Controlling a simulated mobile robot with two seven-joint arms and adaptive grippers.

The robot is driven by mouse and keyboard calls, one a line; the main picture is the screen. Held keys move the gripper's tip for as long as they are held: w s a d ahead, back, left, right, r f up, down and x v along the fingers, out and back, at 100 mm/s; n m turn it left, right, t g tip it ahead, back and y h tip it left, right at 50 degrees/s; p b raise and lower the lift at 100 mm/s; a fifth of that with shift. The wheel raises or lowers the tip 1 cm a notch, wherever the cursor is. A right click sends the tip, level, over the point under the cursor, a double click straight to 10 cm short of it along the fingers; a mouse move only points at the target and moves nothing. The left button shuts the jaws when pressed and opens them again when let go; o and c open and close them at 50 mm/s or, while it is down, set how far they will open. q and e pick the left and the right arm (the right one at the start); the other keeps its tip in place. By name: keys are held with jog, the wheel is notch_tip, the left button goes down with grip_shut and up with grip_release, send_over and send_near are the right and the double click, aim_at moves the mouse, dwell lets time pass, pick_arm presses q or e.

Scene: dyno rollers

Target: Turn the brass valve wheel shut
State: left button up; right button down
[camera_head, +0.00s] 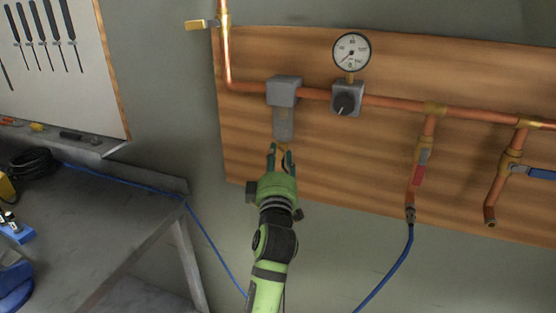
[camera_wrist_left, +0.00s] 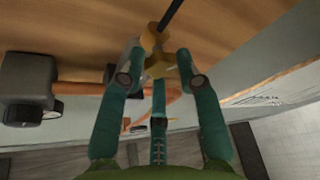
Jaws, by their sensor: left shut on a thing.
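My left gripper (camera_head: 281,154) reaches up to the wooden board, just below a grey bracket-like part (camera_head: 283,122) under the grey box on the pipe. Its teal fingers are closed around a small brass piece, apparently the brass valve wheel (camera_wrist_left: 156,66). In the wrist view the wheel sits between the two fingertips of the left gripper (camera_wrist_left: 158,78), with a dark rod (camera_wrist_left: 172,14) running up from it. In the head view the fingers hide most of the wheel, and I cannot tell how far it is turned. My right gripper is not in view.
A copper pipe (camera_head: 390,102) crosses the wooden board (camera_head: 340,165). A pressure gauge (camera_head: 352,52) and black-knobbed regulator (camera_head: 346,99) are right of the gripper. A red-handled valve (camera_head: 421,167) and blue-handled valve (camera_head: 541,173) are farther right. A workbench (camera_head: 110,215) is at left.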

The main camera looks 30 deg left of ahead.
pick_arm(q)
jog(key=m+t, duration=0.1)
jog(key=m, duration=0.2)
jog(key=shift+a+h+b, duration=0.1)
jog(key=shift+h+b, duration=0.2)
jog(key=shift+b, duration=0.1)
jog(key=m+t+h, duration=0.1)
jog(key=m, duration=0.1)
jog(key=m+t, duration=0.1)
jog(key=m, duration=0.2)
jog(key=shift+a+h, duration=0.15)
jog(key=shift+h, duration=0.25)
jog(key=m+h, duration=0.1)
jog(key=m, duration=0.1)
jog(key=m+t+h+p, duration=0.1)
jog(key=m, duration=0.2)
jog(key=shift+s+a+r+m, duration=0.1)
jog(key=shift+m, duration=0.2)
jog(key=shift+a+r+m+g+h+p, duration=0.2)
jog(key=shift+m+g+h+p, duration=0.35)
jog(key=shift+m+h+p, duration=2.45)
jog(key=shift+a+r+m+g+h+p, duration=0.15)
jog(key=shift+m+g+p, duration=0.45)
jog(key=shift+m+p, duration=2.9)
jog(key=shift+a+r+m+g+h+p, duration=0.2)
jog(key=shift+m+g+h+p, duration=0.95)
jog(key=shift+m, duration=4.35)
jog(key=shift+t+h, duration=0.4)
jog(key=shift+t, duration=0.1)
